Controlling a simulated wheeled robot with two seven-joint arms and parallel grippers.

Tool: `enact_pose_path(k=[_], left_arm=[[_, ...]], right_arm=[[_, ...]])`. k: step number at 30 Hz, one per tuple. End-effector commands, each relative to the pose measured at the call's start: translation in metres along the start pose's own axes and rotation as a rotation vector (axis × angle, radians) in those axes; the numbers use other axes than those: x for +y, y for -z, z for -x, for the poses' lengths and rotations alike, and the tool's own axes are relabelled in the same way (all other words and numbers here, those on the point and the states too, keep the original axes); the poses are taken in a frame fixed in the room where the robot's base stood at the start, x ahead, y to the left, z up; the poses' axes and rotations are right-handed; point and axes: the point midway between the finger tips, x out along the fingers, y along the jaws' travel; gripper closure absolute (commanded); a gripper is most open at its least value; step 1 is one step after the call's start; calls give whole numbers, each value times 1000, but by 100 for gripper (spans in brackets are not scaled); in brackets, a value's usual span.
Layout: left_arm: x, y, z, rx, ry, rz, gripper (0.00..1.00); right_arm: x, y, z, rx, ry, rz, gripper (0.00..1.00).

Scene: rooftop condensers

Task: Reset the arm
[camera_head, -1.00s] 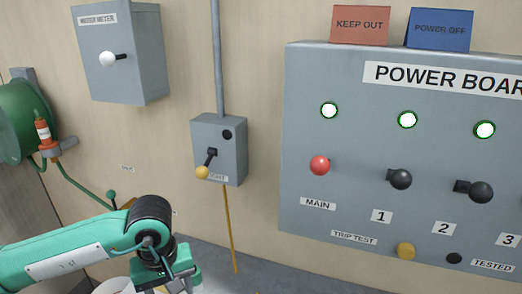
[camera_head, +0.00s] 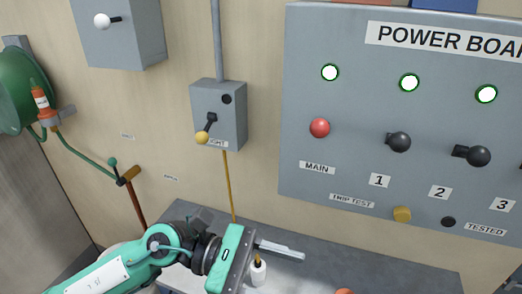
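My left arm comes in from the lower left, teal and black. Its gripper (camera_head: 262,246) is over the grey ledge below the wall boxes, with a pale finger pointing right. A second finger is not clear, so its opening cannot be told. A small white object with a dark top (camera_head: 258,270) stands just below the gripper; I cannot tell whether they touch. My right gripper is not in view.
The grey power board (camera_head: 300,185) has a red MAIN knob (camera_head: 320,127), black levers and lit green-rimmed lamps. A small switch box (camera_head: 233,105) with a yellow-tipped lever hangs left of it. A green hose reel (camera_head: 22,88) is at far left.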

Motion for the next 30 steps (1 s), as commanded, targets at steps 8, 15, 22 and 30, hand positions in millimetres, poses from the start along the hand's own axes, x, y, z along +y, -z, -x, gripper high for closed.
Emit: enact_pose_path(k=[8, 15, 22, 30], left_arm=[[54, -60, 38, -631, -363, 562, 43], [95, -25, 123, -1152, -671, 1097, 43], [80, 77, 198, -1637, -989, 1604, 43], [-27, 212, 234, 1894, 1260, -1840, 43]], right_arm=[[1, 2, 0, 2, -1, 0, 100], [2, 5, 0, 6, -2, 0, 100], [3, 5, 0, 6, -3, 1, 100], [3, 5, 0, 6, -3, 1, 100]])
